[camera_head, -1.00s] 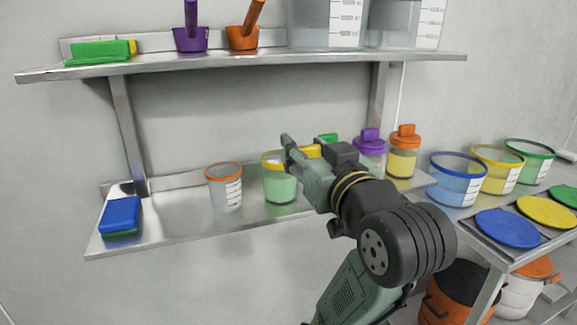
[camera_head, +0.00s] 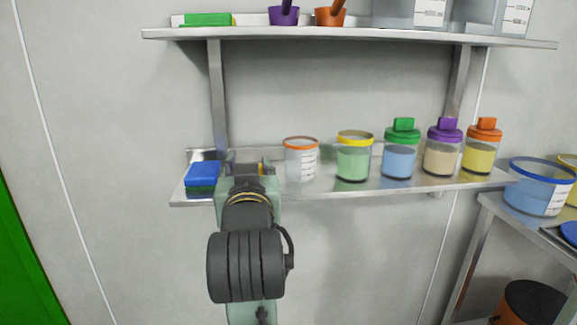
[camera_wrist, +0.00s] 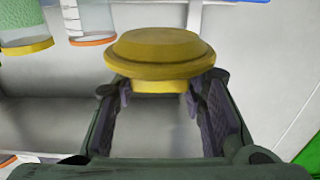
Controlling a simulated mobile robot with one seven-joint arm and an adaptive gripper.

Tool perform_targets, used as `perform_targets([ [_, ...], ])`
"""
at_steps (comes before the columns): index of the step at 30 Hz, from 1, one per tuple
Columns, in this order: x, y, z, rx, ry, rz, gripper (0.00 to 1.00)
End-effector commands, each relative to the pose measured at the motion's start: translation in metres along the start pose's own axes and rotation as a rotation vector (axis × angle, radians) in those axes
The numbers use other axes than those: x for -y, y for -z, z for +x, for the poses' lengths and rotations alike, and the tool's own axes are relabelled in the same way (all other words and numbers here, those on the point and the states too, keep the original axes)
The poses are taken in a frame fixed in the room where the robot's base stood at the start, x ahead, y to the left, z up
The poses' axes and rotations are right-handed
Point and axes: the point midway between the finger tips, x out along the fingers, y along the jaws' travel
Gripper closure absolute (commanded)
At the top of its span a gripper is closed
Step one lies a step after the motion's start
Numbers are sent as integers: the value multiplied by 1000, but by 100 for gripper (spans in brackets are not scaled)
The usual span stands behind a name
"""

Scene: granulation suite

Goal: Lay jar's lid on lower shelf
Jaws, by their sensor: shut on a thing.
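My gripper (camera_head: 248,170) is over the left part of the lower shelf (camera_head: 320,190) in the head view, between the blue block and the orange-rimmed cup. In the wrist view my gripper (camera_wrist: 160,88) is shut on the yellow lid (camera_wrist: 160,50), with the lid's narrower part between the fingers. The lid is mostly hidden behind my gripper in the head view. I cannot tell whether it touches the shelf. The jar (camera_head: 353,162) with a yellow rim and green contents stands open on the shelf, right of the cup.
A blue block with a green underside (camera_head: 202,174) lies at the shelf's left end. The orange-rimmed cup (camera_head: 300,162) stands close right of my gripper. Green-, purple- and orange-lidded jars (camera_head: 400,155) stand farther right. The upper shelf (camera_head: 350,37) runs above.

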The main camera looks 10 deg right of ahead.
Motion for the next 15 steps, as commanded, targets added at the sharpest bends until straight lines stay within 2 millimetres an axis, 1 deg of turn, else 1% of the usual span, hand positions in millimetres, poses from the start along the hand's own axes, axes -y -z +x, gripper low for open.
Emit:
perform_targets([
  [1, -1, 4, 11, 11, 0, 0, 83],
  [3, -1, 8, 16, 10, 0, 0, 83],
  [9, -1, 6, 29, 10, 1, 0, 83],
  [13, -1, 5, 34, 10, 1, 0, 83],
  [14, -2, -2, 44, 7, 1, 0, 83],
  [15, -2, -4, 55, 6, 0, 0, 83],
])
